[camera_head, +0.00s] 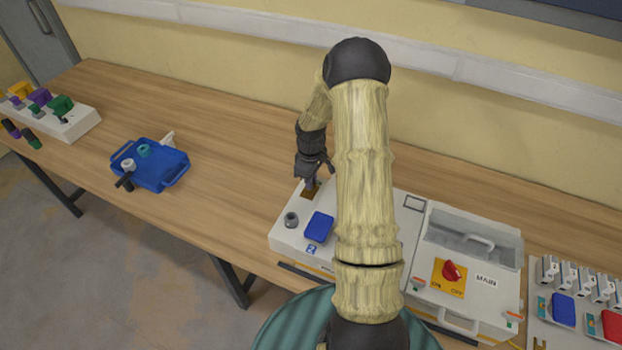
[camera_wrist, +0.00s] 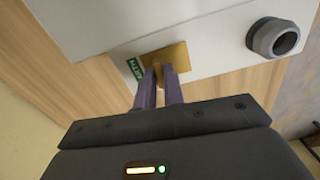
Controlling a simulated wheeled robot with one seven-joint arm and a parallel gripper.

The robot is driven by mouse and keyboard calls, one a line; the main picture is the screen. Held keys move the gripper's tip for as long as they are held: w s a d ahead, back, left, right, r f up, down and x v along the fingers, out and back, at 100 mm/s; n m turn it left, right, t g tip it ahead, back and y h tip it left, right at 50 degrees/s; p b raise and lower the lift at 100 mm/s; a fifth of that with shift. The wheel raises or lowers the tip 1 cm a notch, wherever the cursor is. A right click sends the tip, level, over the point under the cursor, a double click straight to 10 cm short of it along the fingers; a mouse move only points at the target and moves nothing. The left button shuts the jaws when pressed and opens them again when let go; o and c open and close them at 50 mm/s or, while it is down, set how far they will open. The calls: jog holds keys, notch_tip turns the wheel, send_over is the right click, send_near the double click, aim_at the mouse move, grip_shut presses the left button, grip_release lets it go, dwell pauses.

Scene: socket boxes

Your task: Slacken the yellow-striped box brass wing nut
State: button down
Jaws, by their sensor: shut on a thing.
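The white box (camera_head: 284,240) with a blue socket lid (camera_head: 319,227) stands on the bench, partly behind my arm in the head view. Near its back edge is a brass plate (camera_head: 308,193), which also shows in the wrist view (camera_wrist: 180,54) beside a green EARTH label (camera_wrist: 134,68). My gripper (camera_head: 313,184) points down at this plate. In the wrist view its two fingers (camera_wrist: 158,76) are shut on the brass wing nut (camera_wrist: 157,70), mostly hidden between the tips. The box's yellow stripe cannot be made out clearly.
To the right is a grey box with a red MAIN switch (camera_head: 451,272), then a panel with blue and red sockets. A blue tray (camera_head: 150,165) stands to the left, with bare bench between.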

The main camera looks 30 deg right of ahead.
jog(key=shift+r+n, duration=0.1)
jog(key=shift+n, duration=0.5)
jog(key=c, duration=1.5)
grip_release()
notch_tip(320, 180, up, 17)
jog(key=b, duration=0.2)
jog(key=shift+r, duration=0.2)
jog(key=shift+a, duration=0.1)
